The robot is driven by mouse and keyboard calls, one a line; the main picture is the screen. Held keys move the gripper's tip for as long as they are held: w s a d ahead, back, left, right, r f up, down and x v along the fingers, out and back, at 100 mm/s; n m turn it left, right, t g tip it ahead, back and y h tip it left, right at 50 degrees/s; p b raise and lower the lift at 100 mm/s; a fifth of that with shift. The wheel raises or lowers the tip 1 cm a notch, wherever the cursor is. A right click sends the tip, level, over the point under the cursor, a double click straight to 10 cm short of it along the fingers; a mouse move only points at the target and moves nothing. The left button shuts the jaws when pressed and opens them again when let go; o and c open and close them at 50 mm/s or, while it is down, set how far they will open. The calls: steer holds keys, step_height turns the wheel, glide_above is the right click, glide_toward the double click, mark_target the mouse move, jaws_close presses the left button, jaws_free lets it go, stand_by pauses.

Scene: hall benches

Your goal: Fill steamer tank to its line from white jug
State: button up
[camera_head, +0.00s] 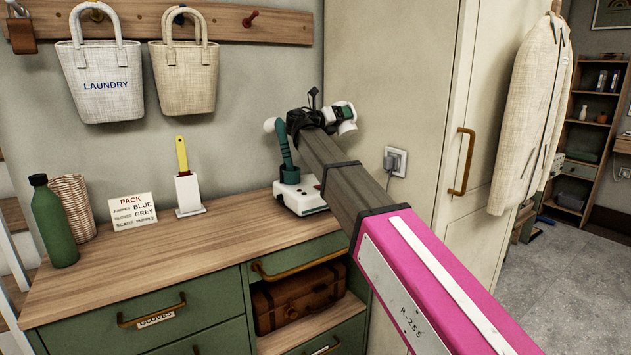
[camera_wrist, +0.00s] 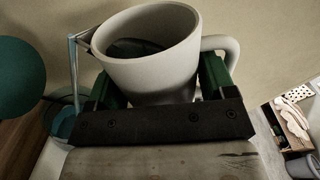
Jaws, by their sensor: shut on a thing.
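My gripper (camera_head: 335,113) is at the end of my outstretched arm, above the back right of the counter. It is shut on the white jug (camera_head: 346,111). In the wrist view, green fingers hold the jug (camera_wrist: 155,72) from both sides, its handle on the right and its spout on the left. The jug's inside is dark. A thin pale-blue strip, apparently water, runs from the spout towards a teal opening (camera_wrist: 63,122) below. The steamer (camera_head: 298,194), with a white base and teal upright, stands on the counter, partly behind my arm. The tank's line and water level cannot be made out.
The wooden counter (camera_head: 130,265) carries a green bottle (camera_head: 54,222), a wicker basket (camera_head: 74,208), a packing card (camera_head: 133,212) and a yellow-handled white tool (camera_head: 187,190). Two bags hang above. A cabinet (camera_head: 390,80) and a wall socket (camera_head: 395,160) are near my arm.

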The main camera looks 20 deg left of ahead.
steer(key=shift+r+n, duration=0.85)
steer(key=shift+n, duration=0.65)
stand_by(6.5)
